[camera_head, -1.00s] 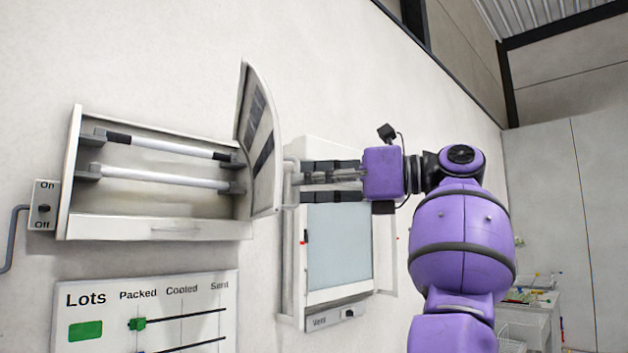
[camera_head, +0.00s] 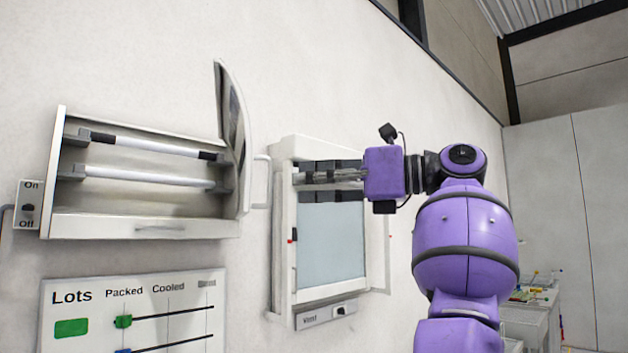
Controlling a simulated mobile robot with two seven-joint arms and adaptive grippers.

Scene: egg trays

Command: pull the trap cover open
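The trap is a shallow white wall box (camera_head: 140,228) with two white tubes (camera_head: 150,146) across it. Its trap cover (camera_head: 240,150) is a curved white panel at the right end. The cover stands out from the box, seen nearly edge-on, so the tubes are uncovered. A pale loop handle (camera_head: 262,181) is on the cover's right side.
A white vent box (camera_head: 282,240) with a pale panel is on the wall behind my gripper. An On/Off switch (camera_head: 29,205) is left of the trap. A Lots board (camera_head: 135,280) hangs below. A cluttered table (camera_head: 535,310) stands at far right.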

